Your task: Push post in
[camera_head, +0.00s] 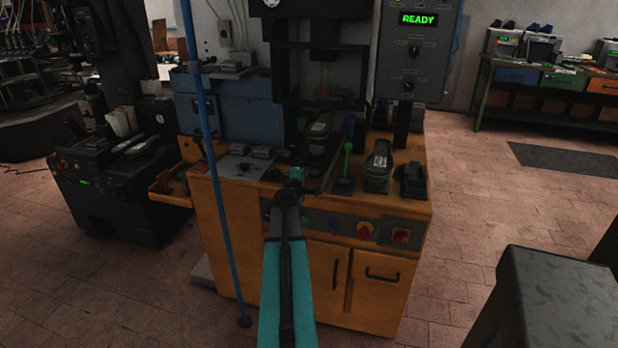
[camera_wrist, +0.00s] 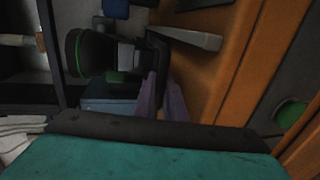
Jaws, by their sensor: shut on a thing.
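The heel press stands on an orange cabinet (camera_head: 385,205). A dark post with a shoe (camera_head: 319,130) on top stands at the press front, below the press head (camera_head: 325,58). My gripper (camera_head: 296,176) is at the cabinet's front edge, just below this post. In the wrist view, its purple-grey fingers (camera_wrist: 160,104) are close together on a dark part (camera_wrist: 155,62), which seems to belong to the post. The exact contact is hidden. A round black pad with a green rim (camera_wrist: 80,54) lies beyond the fingers.
A green-topped lever (camera_head: 346,165) and a second shoe on a stand (camera_head: 378,165) are right of my gripper. A blue pole (camera_head: 212,150) rises at the left. A panel reading READY (camera_head: 417,20) hangs above. Open floor lies to the right.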

